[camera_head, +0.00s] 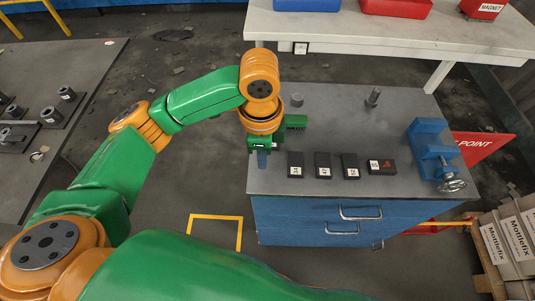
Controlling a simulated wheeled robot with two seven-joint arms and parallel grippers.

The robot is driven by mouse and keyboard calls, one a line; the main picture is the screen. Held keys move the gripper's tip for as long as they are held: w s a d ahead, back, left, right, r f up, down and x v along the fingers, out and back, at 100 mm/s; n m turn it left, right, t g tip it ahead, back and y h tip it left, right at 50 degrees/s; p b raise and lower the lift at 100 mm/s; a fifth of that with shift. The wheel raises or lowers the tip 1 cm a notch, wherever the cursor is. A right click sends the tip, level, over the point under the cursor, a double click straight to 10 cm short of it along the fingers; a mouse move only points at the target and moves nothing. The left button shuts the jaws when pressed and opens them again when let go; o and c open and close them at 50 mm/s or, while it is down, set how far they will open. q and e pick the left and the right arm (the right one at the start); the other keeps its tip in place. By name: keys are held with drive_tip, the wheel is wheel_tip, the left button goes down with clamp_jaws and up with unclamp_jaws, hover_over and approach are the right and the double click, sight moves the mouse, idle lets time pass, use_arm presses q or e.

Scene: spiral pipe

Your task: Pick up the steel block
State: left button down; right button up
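Several dark rectangular blocks with small white labels lie in a row on the grey top of the blue workbench. They are the left block (296,171), the second block (323,172), the third block (350,172) and the right block (388,168), which lies sideways and bears an orange-red mark. The labels are too small to read surely, and I cannot tell which block is steel. My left gripper (262,159) points down at the bench's left edge, left of the row and apart from it. Its fingertips are too unclear to show their opening. My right gripper is out of view.
A blue vise (430,148) stands at the bench's right side. A grey cylinder (297,100) and a bolt-like part (373,98) stand at the back. A white table (390,35) with bins is behind. The bench middle (335,125) is clear.

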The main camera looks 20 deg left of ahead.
use_arm(q)
drive_tip(key=s+r+p, duration=0.1)
drive_tip(key=s+r, duration=0.3)
drive_tip(key=s, duration=0.4)
drive_tip(key=shift+s+d, duration=0.35)
drive_tip(key=shift+s, duration=0.05)
drive_tip(key=shift+c, duration=1.6)
unclamp_jaws()
